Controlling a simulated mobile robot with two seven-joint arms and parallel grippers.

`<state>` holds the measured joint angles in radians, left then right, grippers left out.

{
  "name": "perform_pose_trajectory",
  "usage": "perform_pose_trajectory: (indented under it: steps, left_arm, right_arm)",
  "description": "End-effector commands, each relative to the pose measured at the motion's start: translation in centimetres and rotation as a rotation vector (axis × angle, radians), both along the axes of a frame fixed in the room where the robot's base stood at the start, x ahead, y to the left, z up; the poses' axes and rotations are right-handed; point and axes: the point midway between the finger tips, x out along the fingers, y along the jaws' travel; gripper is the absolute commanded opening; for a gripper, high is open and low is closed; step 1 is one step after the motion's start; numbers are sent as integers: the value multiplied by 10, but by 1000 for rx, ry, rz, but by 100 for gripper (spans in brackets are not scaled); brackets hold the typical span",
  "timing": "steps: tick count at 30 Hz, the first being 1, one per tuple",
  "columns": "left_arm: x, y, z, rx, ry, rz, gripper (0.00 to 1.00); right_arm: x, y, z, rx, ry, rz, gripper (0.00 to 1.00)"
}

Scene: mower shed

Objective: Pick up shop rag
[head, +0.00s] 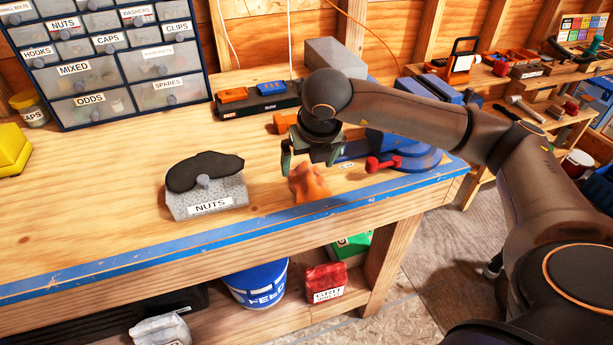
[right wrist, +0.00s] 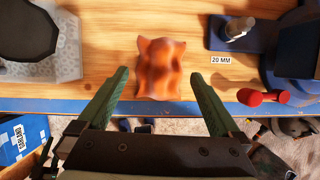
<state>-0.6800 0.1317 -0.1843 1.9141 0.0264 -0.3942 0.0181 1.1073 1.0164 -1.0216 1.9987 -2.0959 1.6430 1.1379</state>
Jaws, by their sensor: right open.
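The shop rag (head: 309,184) is a crumpled orange cloth lying on the workbench near its blue front edge. It also shows in the right wrist view (right wrist: 161,68), centred ahead of the fingers. My right gripper (head: 313,170) is open and empty, just above and behind the rag in the head view. In the right wrist view its two green fingers (right wrist: 160,85) are spread wider than the rag, one to each side, and do not appear to touch it. My left gripper is not in view.
A drawer labelled NUTS (head: 207,194), with a dark object on it, stands left of the rag. A blue vise (head: 405,155) with a red-ended handle (head: 384,163) is close on the right. The bench's front edge (head: 290,216) is near; bare wood lies left.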

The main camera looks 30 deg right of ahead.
Motion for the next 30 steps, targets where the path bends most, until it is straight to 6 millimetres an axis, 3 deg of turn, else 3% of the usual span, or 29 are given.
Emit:
perform_pose_trajectory:
  steps: [7, 16, 30]
  left_arm:
    - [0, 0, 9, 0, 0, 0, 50]
    - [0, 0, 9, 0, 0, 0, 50]
    - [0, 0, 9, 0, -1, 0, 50]
  right_arm:
    - [12, -5, -33, -1, 4, 0, 100]
    - [14, -6, -38, 0, 1, 1, 100]
    - [14, -5, -37, 0, 1, 1, 47]
